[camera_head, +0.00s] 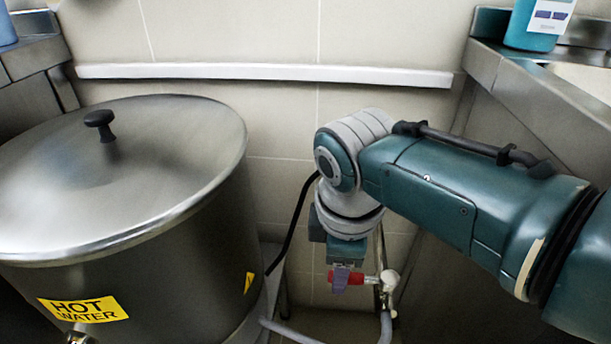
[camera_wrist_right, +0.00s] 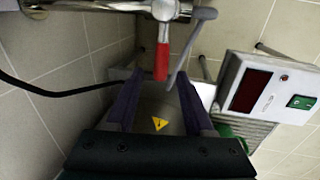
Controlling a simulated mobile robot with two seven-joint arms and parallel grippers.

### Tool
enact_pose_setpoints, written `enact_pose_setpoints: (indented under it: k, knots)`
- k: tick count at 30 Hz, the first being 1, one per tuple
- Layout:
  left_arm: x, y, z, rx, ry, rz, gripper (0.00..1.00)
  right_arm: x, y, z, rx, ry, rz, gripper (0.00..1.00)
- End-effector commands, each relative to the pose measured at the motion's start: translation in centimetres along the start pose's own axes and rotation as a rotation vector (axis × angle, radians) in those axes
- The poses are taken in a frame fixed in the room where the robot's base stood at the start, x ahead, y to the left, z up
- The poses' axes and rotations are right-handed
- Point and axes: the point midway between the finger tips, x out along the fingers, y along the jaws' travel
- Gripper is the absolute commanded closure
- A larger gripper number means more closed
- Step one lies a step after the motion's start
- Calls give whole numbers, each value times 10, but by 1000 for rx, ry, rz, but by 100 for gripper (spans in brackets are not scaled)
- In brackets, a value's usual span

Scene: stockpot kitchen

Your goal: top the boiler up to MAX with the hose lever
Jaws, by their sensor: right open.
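The boiler (camera_head: 215,190) is a large steel pot at the left of the head view, with its lid (camera_head: 130,170) on and a yellow HOT WATER label. No MAX mark or water level shows. The red hose lever (camera_head: 353,278) sits on a metal valve between the boiler and the right counter. My right gripper (camera_head: 342,277) points down at this lever, partly hidden by my wrist. In the wrist view my right gripper (camera_wrist_right: 160,78) is open, and the red lever (camera_wrist_right: 162,62) hangs between its fingertips. I cannot tell whether they touch. My left gripper is not in view.
A grey hose (camera_head: 385,328) runs down from the valve. A black cable hangs beside the boiler. The wrist view shows a box with a dark display (camera_wrist_right: 250,91) and green switch (camera_wrist_right: 301,102). A teal bottle (camera_head: 532,25) stands on the right counter.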

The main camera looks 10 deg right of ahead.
Motion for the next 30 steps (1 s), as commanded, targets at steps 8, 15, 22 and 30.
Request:
enact_pose_setpoints:
  k: [8, 15, 22, 30]
  knots:
    - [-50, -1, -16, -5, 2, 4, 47, -61, 1, 0, 0, 0, 1, 47]
    - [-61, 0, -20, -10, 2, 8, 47, -80, 0, 0, 0, -1, 0, 47]
    - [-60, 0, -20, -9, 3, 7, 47, -79, 0, 0, 0, -1, 0, 47]
    - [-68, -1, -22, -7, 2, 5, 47, -86, -2, 1, 16, 6, -3, 47]
